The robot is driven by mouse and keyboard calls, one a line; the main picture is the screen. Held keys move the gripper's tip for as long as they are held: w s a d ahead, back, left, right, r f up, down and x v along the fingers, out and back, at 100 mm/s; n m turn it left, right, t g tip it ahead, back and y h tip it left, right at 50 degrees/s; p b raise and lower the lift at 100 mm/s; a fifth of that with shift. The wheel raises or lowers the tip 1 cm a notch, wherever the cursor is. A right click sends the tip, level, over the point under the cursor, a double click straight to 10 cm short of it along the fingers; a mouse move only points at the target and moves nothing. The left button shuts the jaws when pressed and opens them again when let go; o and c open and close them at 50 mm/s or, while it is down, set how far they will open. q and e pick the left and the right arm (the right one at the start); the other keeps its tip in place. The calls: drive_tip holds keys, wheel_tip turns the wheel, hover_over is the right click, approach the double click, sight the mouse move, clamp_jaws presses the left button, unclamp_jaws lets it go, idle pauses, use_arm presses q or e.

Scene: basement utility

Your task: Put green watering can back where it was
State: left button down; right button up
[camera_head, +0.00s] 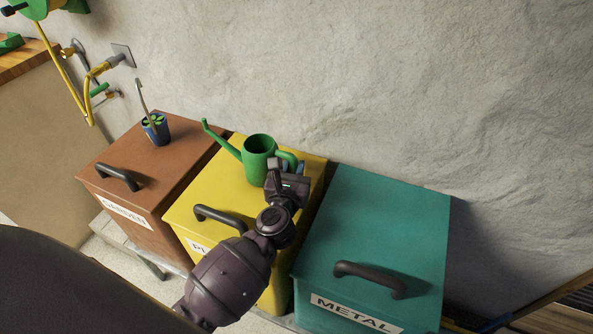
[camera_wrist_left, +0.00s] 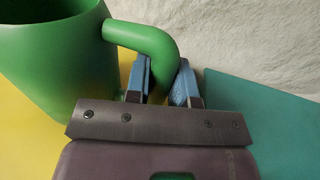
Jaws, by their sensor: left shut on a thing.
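The green watering can (camera_head: 257,160) is upright at the lid of the yellow bin (camera_head: 235,196), its long spout toward the left. I cannot tell whether its base touches the lid. My left gripper (camera_head: 288,172) is shut on the can's handle, on the can's right side. In the left wrist view the blue fingertips (camera_wrist_left: 164,88) are on both sides of the green handle (camera_wrist_left: 152,42), and the can's body (camera_wrist_left: 62,60) fills the upper left. My right gripper is not in view.
The brown bin (camera_head: 150,185) on the left holds a blue pot (camera_head: 155,130) with a hooked tool on its lid. The teal METAL bin (camera_head: 375,230) on the right has a bare lid with a dark handle. A rough wall (camera_head: 400,80) stands close behind.

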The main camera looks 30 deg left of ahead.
use_arm(q)
drive_tip(key=shift+f, duration=0.45)
drive_tip(key=shift+r, duration=0.2)
drive_tip(key=shift+f, duration=0.25)
drive_tip(key=c, duration=1)
unclamp_jaws()
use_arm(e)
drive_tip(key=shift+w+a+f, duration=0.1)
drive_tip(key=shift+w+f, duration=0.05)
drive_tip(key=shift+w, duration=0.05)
use_arm(q)
drive_tip(key=shift+r, duration=0.1)
